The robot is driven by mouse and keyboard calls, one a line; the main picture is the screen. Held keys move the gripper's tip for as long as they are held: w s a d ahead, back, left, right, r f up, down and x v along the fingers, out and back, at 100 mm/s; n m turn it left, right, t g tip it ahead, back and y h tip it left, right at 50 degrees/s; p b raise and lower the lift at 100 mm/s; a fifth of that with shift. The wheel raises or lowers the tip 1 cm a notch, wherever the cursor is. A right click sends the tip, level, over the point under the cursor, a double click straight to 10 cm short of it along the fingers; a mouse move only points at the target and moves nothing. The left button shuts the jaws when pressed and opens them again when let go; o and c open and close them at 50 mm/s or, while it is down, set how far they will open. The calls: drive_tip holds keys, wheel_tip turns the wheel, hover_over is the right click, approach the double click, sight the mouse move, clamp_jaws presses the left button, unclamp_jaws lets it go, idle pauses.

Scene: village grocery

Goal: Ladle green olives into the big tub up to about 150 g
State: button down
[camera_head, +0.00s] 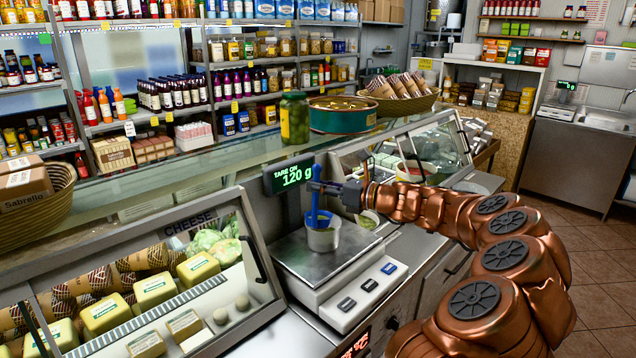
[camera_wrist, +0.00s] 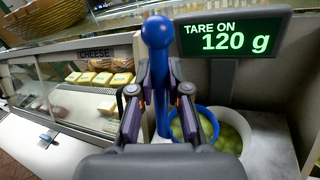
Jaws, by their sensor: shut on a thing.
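My gripper (camera_head: 318,187) is shut on the upright handle of a blue ladle (camera_head: 314,207). In the wrist view, both fingers (camera_wrist: 158,92) close around the handle below its round knob (camera_wrist: 157,32). The ladle's blue-rimmed bowl (camera_wrist: 207,122) holds green olives and overlaps the mouth of a pale tub (camera_head: 323,240). Olives (camera_wrist: 229,139) also show in the tub beside the bowl. I cannot tell whether the bowl touches the tub. The tub stands on the scale plate (camera_head: 300,262). The scale display (camera_head: 290,176) reads "TARE ON 120 g".
Another small container (camera_head: 368,219) with green contents stands behind and right of the tub. The cheese case (camera_head: 150,285) is at left, and a glass case (camera_head: 420,150) at right. A jar of olives (camera_head: 294,120) and a large green tin (camera_head: 342,117) stand on the counter top.

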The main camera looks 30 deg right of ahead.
drive_tip(key=m+p, duration=0.1)
drive_tip(key=p, duration=0.1)
drive_tip(key=w+d+r+m+p, duration=0.1)
drive_tip(key=p, duration=0.1)
drive_tip(key=shift+w+d+r+g+p, duration=0.1)
drive_tip(key=shift+w+d+g+p, duration=0.1)
drive_tip(key=shift+d+g+p, duration=0.15)
drive_tip(key=p, duration=0.3)
drive_tip(key=shift+w+d+r+m+p, duration=0.1)
drive_tip(key=shift+w+d+m+p, duration=0.15)
drive_tip(key=shift+w+m+p, duration=0.15)
drive_tip(key=w+d+f+m+g+p, duration=0.1)
drive_tip(key=w+d+m, duration=0.4)
drive_tip(key=m, duration=0.1)
drive_tip(key=shift+d+f+g+p, duration=0.15)
drive_tip(key=shift+d+g+p, duration=0.1)
drive_tip(key=shift+g+p, duration=0.1)
idle(0.8)
